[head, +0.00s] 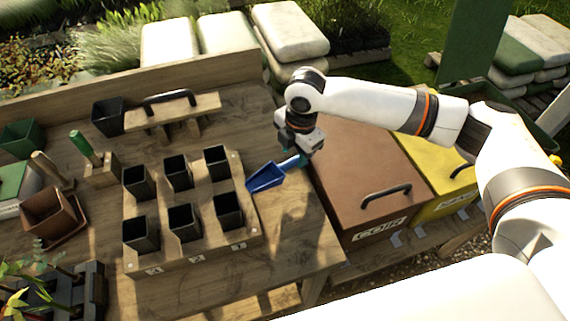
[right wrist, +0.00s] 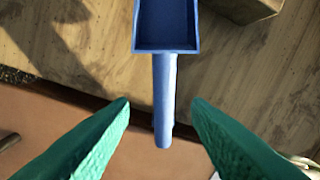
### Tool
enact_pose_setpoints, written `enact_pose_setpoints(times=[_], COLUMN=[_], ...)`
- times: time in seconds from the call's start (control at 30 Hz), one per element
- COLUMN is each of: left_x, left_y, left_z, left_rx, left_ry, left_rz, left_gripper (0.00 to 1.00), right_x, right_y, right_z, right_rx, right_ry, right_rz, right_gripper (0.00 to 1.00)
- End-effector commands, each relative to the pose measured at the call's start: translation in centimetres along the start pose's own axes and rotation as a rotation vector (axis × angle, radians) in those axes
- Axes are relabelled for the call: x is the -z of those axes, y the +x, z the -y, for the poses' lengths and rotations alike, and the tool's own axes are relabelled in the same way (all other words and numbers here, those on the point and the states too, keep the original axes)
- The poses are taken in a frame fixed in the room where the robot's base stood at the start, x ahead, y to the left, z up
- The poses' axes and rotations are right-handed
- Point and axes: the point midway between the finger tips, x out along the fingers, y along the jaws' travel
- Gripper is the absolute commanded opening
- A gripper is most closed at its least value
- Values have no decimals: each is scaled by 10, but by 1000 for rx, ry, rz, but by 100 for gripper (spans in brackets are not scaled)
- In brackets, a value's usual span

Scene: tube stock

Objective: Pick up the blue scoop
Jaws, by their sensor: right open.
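The blue scoop (head: 265,178) lies near the right edge of the wooden bench, beside the pot rack, its handle pointing right. In the right wrist view the scoop's handle (right wrist: 164,105) points down between two green fingers, apart from both. My right gripper (right wrist: 160,105) is open around the handle's end, one finger on each side. In the head view my right gripper (head: 299,158) is at the handle's end, and its fingers are partly hidden. I cannot tell how high it is above the handle. My left gripper is not in view.
A wooden rack (head: 190,255) with several black pots stands left of the scoop. A brown lidded bin marked COIR (head: 350,160) and a yellow bin (head: 435,165) stand right of the bench. Left are a green-handled tool (head: 83,147) and a brown pot (head: 50,212).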

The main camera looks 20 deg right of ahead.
Motion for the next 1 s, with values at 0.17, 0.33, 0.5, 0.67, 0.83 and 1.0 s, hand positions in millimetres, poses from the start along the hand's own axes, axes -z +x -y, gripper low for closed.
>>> enact_pose_setpoints(times=[0.17,0.33,0.5,0.67,0.83,1.0], left_x=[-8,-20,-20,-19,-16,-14], left_y=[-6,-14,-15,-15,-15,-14], left_z=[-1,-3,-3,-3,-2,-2], left_rx=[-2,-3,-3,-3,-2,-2], left_ry=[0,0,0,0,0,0], left_rz=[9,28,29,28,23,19], left_gripper=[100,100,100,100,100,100], right_x=[-3,-7,-6,-6,-6,-6], right_y=[13,40,54,56,55,55], right_z=[0,2,2,2,2,2], right_rx=[-3,-3,0,0,0,1], right_ry=[-1,0,0,0,0,0], right_rz=[1,1,0,-1,0,0], right_gripper=[44,44,44,44,26,0])
